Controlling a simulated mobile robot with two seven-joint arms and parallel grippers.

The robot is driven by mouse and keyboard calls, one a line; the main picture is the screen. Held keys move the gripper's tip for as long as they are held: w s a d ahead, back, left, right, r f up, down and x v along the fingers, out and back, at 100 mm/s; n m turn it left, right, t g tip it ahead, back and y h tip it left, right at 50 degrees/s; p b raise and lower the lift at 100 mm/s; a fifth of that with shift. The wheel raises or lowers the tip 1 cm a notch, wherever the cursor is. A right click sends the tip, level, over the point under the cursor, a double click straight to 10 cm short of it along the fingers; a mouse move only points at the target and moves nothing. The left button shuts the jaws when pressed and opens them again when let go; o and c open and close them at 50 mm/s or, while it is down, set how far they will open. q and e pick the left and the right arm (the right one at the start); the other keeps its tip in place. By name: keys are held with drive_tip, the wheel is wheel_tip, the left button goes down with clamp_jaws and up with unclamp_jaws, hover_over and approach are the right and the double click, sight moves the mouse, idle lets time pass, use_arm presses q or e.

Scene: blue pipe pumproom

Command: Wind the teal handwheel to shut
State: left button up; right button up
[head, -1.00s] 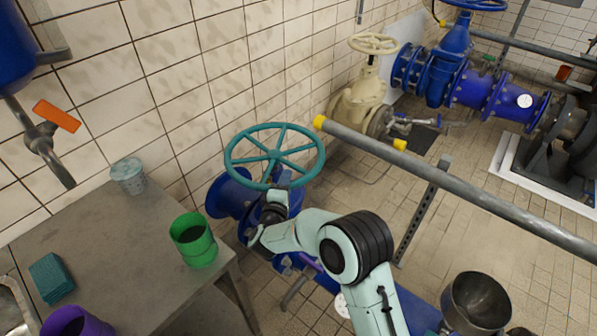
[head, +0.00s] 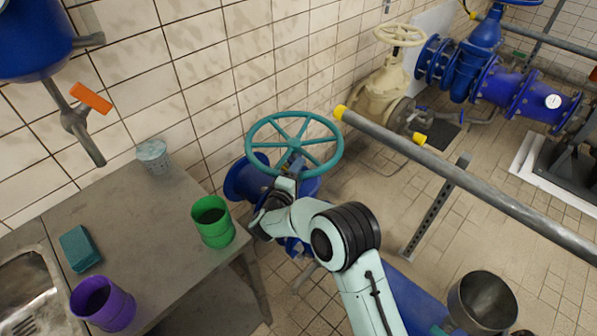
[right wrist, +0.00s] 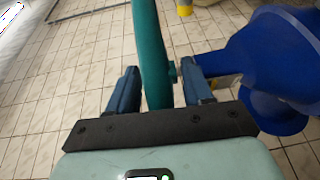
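The teal handwheel (head: 294,146) is a spoked ring on a blue valve, left of centre in the head view. My right gripper (head: 292,168) is at the near side of its rim. In the right wrist view, the two blue fingers of the right gripper (right wrist: 160,88) are spread, with the teal rim (right wrist: 154,60) between them. The rim runs closer to the left finger, and a gap shows on the right. Whether the left finger touches it cannot be told. My left gripper is not in view.
A metal table (head: 120,205) at left holds a green cup (head: 213,222), a purple cup (head: 102,304), a teal sponge (head: 80,249) and a pale perforated cup (head: 154,156). A grey rail (head: 470,185) with yellow ends crosses on the right. A cream valve (head: 385,90) stands behind.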

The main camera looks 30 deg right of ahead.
drive_tip(key=f+v, duration=0.1)
drive_tip(key=v, duration=1.1)
drive_tip(key=shift+r+p, duration=0.35)
drive_tip(key=shift+r, duration=0.1)
